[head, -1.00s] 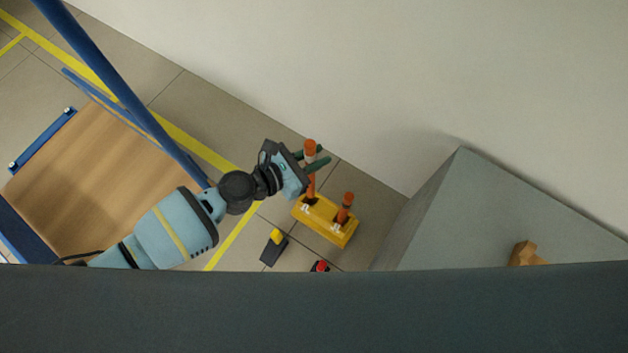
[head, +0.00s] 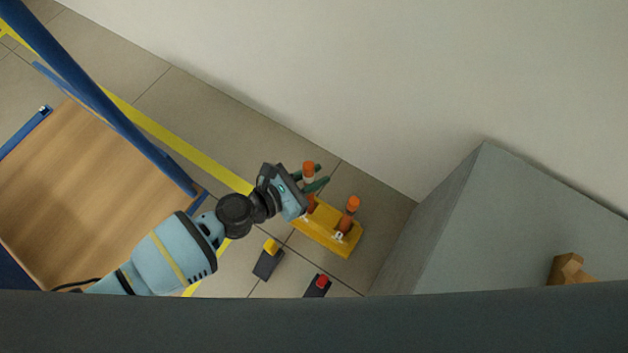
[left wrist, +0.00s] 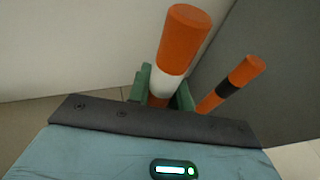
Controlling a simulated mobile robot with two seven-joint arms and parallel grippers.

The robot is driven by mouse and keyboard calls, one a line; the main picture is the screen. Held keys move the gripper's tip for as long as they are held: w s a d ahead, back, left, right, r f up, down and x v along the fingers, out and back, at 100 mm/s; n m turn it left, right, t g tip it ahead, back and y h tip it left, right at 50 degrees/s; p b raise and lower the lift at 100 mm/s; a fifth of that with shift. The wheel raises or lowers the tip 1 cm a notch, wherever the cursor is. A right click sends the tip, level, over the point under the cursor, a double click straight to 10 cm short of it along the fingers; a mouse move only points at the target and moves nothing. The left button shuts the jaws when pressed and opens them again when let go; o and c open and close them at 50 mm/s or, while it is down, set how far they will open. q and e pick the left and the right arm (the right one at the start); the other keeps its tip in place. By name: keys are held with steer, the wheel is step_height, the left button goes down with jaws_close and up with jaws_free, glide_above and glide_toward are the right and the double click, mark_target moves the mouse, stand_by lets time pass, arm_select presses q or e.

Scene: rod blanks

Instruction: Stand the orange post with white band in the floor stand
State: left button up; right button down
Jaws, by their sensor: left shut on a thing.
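The orange post with white band (head: 309,169) is upright between the green fingers of my left gripper (head: 317,178). In the left wrist view, the post (left wrist: 185,38) rises from between the fingers, with its white band (left wrist: 165,84) just above them. The yellow floor stand (head: 328,232) is on the floor against the wall side. The post's lower end is over or in the stand's far-left hole; the gripper partly hides it, so I cannot tell how deep. My right gripper is not in view.
An orange post with a black band (head: 351,208) stands in the stand's other hole, also seen in the left wrist view (left wrist: 232,84). Black pieces with yellow (head: 269,258) and red (head: 319,284) tops lie nearby. A grey block (head: 470,230) is right, a blue-framed wooden trolley (head: 90,190) left.

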arm_select(q)
steer(key=shift+f+b, duration=0.3)
steer(key=shift+f, duration=0.2)
step_height(320, 180, down, 3)
steer(key=shift+r+b, duration=0.2)
steer(key=shift+b, duration=1)
steer(key=shift+f, duration=0.15)
steer(key=o, duration=0.8)
steer(key=shift+c, duration=0.2)
